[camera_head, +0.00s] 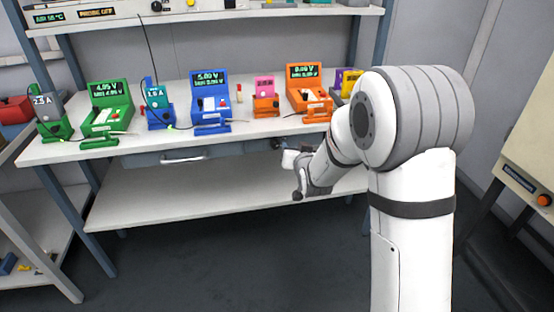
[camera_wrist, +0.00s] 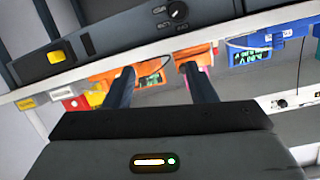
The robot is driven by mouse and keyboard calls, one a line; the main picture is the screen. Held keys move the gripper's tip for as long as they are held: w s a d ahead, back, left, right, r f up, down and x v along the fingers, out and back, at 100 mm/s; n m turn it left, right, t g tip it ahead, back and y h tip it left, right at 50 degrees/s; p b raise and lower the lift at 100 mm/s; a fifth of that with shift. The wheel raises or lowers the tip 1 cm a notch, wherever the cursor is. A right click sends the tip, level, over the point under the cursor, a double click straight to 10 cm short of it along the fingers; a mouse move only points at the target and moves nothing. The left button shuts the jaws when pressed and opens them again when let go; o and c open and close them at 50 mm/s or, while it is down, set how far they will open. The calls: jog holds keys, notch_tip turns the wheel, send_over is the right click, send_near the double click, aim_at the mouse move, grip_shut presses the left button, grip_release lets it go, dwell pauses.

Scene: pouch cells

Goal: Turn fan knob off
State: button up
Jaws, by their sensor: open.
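The black round knob (camera_wrist: 177,10) sits on a dark grey panel (camera_wrist: 110,42), near the top edge of the wrist view. Small white marks surround it, too small to read reliably, and a white pointer line shows on it. My gripper (camera_wrist: 156,68) is open, its two dark fingers apart with nothing held between them. The knob lies beyond the fingertips, up and slightly right in the wrist view, and looks apart from them. In the head view my arm reaches to the bench's front edge, and the knob is hard to make out there.
A yellow switch (camera_wrist: 57,56) is on the same panel. The white bench (camera_head: 75,150) carries green (camera_head: 108,112), blue (camera_head: 210,104) and orange (camera_head: 307,95) cell stations with displays. A drawer handle (camera_head: 184,159) is under its front edge. The lower shelf (camera_head: 165,200) is bare.

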aim_at(276, 146)
jog(key=w+a+f+t+y+b, duration=0.2)
jog(key=w+a+f+t+b, duration=0.1)
jog(key=a+f, duration=0.3)
jog(key=w, duration=0.4)
jog(key=w+f, duration=0.1)
jog(key=w, duration=0.2)
jog(key=shift+a+b, duration=0.3)
jog(key=shift+a, duration=0.05)
jog(key=shift+c, duration=0.5)
